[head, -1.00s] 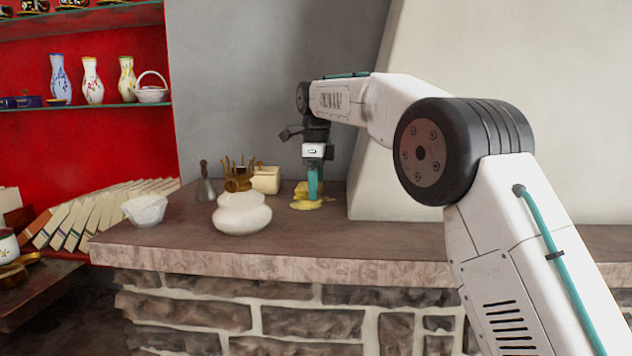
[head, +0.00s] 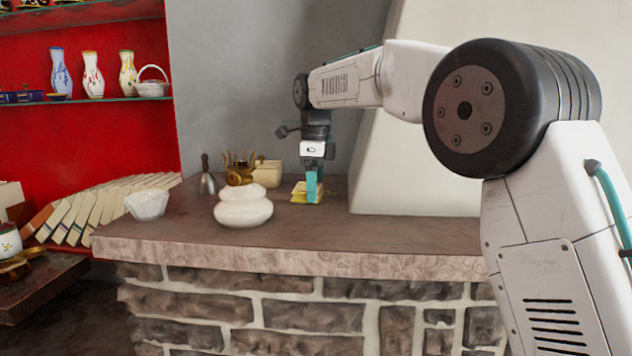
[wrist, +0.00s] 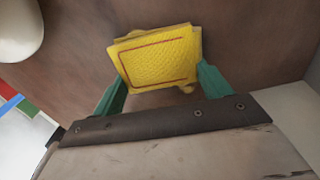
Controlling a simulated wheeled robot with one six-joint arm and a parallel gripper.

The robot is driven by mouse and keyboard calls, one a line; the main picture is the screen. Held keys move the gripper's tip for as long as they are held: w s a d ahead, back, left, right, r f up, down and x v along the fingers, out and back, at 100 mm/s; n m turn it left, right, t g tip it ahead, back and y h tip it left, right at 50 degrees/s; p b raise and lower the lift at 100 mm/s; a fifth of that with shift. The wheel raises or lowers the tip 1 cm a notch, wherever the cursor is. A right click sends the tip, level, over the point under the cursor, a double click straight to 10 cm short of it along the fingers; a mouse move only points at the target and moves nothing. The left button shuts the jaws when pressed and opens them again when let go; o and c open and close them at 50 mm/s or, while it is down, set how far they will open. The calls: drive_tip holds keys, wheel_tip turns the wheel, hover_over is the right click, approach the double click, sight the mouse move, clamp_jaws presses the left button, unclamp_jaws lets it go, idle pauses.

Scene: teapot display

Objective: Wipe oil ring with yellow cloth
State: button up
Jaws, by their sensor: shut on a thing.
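The yellow cloth (head: 298,192) is a folded pad low over the stone counter top. It also shows in the wrist view (wrist: 158,58), with a dark red stitched line, between my teal fingers. My gripper (head: 312,194) points down and is shut on the cloth. Small yellow patches show past the cloth's edges in the wrist view, and I cannot tell whether they are oil or cloth. No clear oil ring shows; the counter under the cloth is hidden. I cannot tell whether the cloth touches the counter.
A white lidded pot (head: 243,208) stands left of my gripper. Behind it are a brass piece (head: 240,170), a cream block (head: 267,173) and a grey bell (head: 207,182). A white bowl (head: 147,203) is further left. A pale sloping wall (head: 420,185) rises at right. The front counter is clear.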

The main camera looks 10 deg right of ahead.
sight(327, 205)
drive_tip(key=shift+s+a+f, duration=0.1)
drive_tip(key=shift+s+a, duration=0.15)
drive_tip(key=shift+s, duration=1.05)
drive_tip(key=shift+s+a+f, duration=0.1)
drive_tip(key=shift+s+a, duration=0.1)
drive_tip(key=shift+s, duration=1.05)
